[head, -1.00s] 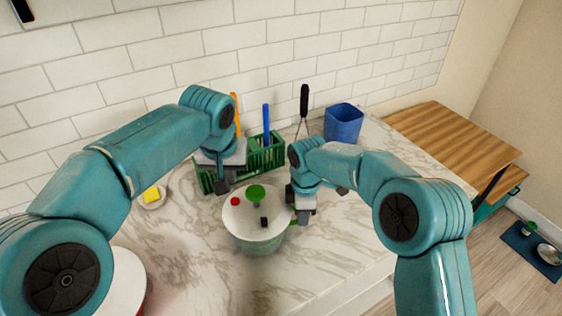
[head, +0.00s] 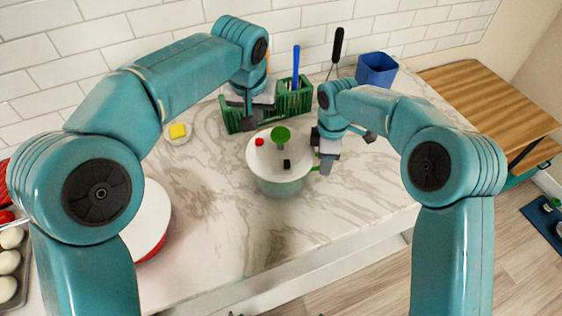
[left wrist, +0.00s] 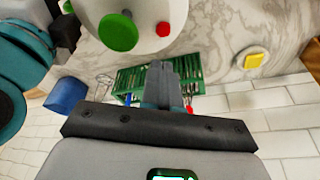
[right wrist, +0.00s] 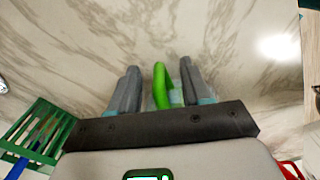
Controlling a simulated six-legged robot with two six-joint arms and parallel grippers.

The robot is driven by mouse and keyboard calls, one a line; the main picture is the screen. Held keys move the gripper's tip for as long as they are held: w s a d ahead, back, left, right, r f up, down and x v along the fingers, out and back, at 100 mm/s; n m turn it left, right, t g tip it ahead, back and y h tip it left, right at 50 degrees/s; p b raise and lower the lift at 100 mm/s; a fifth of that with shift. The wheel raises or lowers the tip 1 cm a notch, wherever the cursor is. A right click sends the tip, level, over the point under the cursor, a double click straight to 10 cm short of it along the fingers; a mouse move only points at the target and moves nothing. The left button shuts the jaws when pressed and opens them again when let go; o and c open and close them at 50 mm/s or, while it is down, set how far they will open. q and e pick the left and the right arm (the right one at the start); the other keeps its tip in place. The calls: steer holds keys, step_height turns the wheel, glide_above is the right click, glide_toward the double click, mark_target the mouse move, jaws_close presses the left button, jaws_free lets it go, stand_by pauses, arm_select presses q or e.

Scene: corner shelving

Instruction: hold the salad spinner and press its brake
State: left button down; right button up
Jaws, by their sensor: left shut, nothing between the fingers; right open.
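The salad spinner is a pale green bowl with a white lid (head: 262,160), standing on the marble counter. My right gripper (head: 327,165) is open, with one finger on each side of the handle in the right wrist view. My left gripper (head: 249,124) is shut and empty, just behind the red button. In the left wrist view its closed fingers (left wrist: 163,80) appear apart from the red button (left wrist: 163,29).
A green rack (head: 238,119) with utensils stands behind the spinner, close to my left gripper. A blue container (head: 376,69) is at the back right. A yellow block on a small dish (head: 178,131) and a white-topped red container (head: 148,215) are left. The front counter is clear.

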step_height(320, 180, up, 11)
steer(key=shift+r, duration=0.2)
steer(key=shift+s, duration=0.2)
